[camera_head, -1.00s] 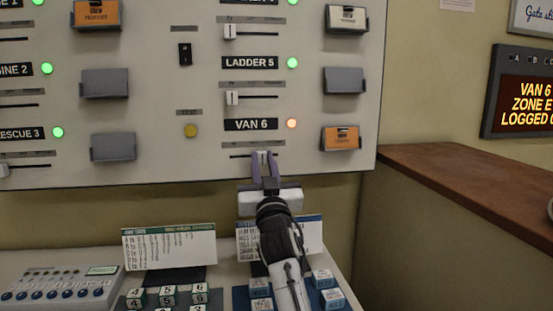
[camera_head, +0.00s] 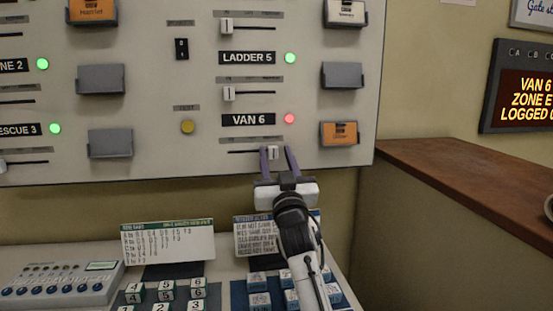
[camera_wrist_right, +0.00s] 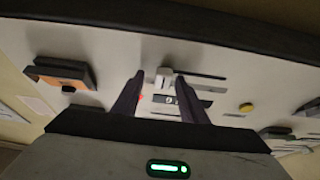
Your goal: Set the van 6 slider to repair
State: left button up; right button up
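The van 6 slider (camera_head: 273,153) is a small white knob at the right end of its dark track, under the VAN 6 label (camera_head: 248,119). The lamp (camera_head: 289,118) beside the label is red. My right gripper (camera_head: 278,151) is at the slider, with its two purple fingers spread on either side of the knob. In the right wrist view the knob (camera_wrist_right: 165,78) stands between the fingertips, nearer the right finger in the picture, with a gap to the left one. Whether a finger touches it I cannot tell. My left gripper is not in view.
Another slider, for LADDER 5 (camera_head: 228,93), sits above. A holder with an orange card (camera_head: 339,134) is to the right of the lamp. A yellow button (camera_head: 187,126) is to the left. Below are printed cards (camera_head: 168,241) and keys on the desk.

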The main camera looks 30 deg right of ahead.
jog(key=b+v, duration=0.1)
jog(key=v, duration=0.9)
jog(key=shift+s+b, duration=0.15)
jog(key=shift+b, duration=0.15)
jog(key=shift+f, duration=0.1)
